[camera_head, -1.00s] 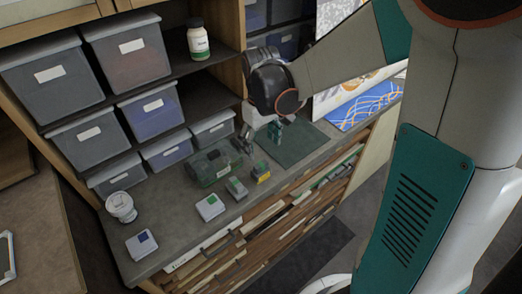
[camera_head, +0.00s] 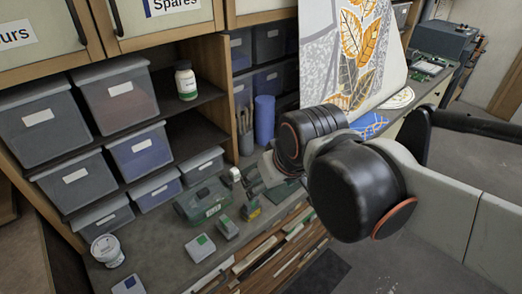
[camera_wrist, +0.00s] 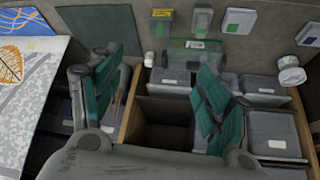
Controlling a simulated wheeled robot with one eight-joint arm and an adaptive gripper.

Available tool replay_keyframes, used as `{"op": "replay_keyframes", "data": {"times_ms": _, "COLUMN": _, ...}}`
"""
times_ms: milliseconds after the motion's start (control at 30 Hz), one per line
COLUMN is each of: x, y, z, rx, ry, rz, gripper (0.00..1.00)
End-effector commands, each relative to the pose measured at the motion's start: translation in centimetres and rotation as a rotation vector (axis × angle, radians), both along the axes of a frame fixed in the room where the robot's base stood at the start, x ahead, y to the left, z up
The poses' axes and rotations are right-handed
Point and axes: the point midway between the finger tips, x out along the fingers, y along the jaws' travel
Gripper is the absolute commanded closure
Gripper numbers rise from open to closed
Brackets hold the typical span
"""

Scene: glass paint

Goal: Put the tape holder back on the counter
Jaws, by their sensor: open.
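A small item with a white roll (camera_head: 234,175), which looks like the tape holder, stands at the back of the grey counter (camera_head: 165,250), beside the green clear-lidded box (camera_head: 204,201). It also shows small in the wrist view (camera_wrist: 149,59), between and beyond my fingers. My gripper (camera_wrist: 161,65) is open, with its teal fingers wide apart and nothing between them. In the head view my arm hides most of the gripper, above the right part of the counter.
Small labelled boxes (camera_head: 200,247) and a white tub (camera_head: 107,250) stand along the counter. Shelves with grey bins (camera_head: 45,125) rise behind. A green mat (camera_wrist: 113,42) lies beside the box. A leaf-patterned panel (camera_head: 352,45) stands behind my arm.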

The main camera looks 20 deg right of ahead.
Motion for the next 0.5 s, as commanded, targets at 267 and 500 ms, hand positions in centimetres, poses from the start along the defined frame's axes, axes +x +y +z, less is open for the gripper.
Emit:
{"op": "replay_keyframes", "data": {"times_ms": 267, "x": -2.3, "y": 0.0, "z": 0.2, "rx": 0.026, "ry": -0.096, "rz": -0.040, "gripper": 0.30}}
{"op": "replay_keyframes", "data": {"times_ms": 500, "x": -2.3, "y": 0.0, "z": 0.2, "rx": 0.029, "ry": -0.104, "rz": -0.044, "gripper": 0.30}}
